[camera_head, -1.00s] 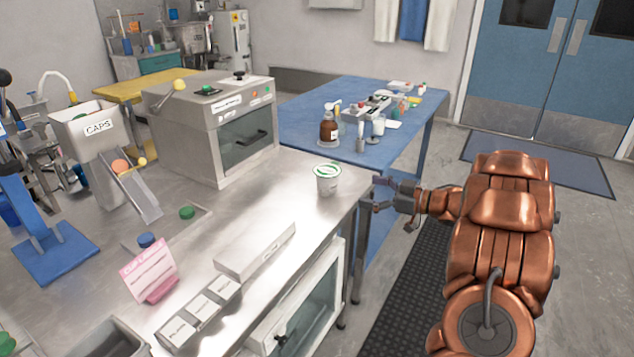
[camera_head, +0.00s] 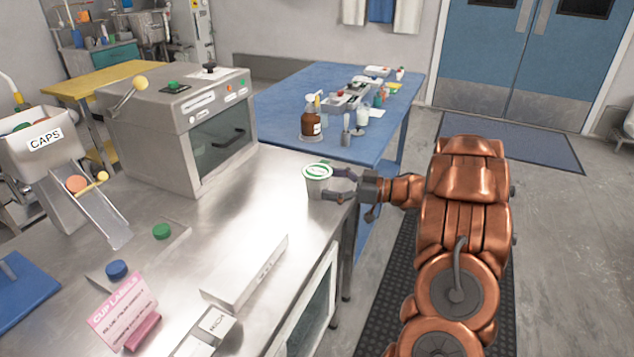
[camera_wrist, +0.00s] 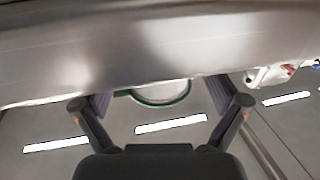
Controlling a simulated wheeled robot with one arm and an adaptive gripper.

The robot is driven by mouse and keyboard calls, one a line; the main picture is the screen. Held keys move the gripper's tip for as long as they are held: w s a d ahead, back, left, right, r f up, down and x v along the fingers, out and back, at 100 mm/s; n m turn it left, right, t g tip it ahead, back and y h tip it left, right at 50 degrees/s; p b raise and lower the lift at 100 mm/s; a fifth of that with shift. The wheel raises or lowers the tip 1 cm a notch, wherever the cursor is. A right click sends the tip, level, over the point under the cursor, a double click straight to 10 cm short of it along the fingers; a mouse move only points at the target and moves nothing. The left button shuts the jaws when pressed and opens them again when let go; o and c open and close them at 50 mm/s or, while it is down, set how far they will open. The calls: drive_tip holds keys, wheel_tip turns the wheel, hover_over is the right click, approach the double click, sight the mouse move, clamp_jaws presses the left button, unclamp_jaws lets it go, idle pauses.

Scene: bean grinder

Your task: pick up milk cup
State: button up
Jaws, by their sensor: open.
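The milk cup (camera_head: 317,184) is a white cup with a green-rimmed lid, standing upright near the right edge of the steel table (camera_head: 225,235). My gripper (camera_head: 338,183) reaches in from the right, its fingers open on either side of the cup. In the wrist view the cup's green rim (camera_wrist: 163,97) shows between the two spread fingers of my gripper (camera_wrist: 168,105). I cannot tell whether either finger touches the cup.
A grey oven-like machine (camera_head: 185,120) stands behind and left of the cup. A blue table (camera_head: 280,110) with bottles stands beyond. The steel around the cup is clear.

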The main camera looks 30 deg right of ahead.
sight(317, 181)
drive_tip(key=shift+x, duration=1.8)
drive_tip(key=shift+w+f, duration=0.1)
drive_tip(key=c, duration=1.4)
drive_tip(key=shift+d+r, duration=0.25)
drive_tip(key=shift+r, duration=0.1)
drive_tip(key=v, duration=1.8)
drive_tip(key=shift+a, duration=0.2)
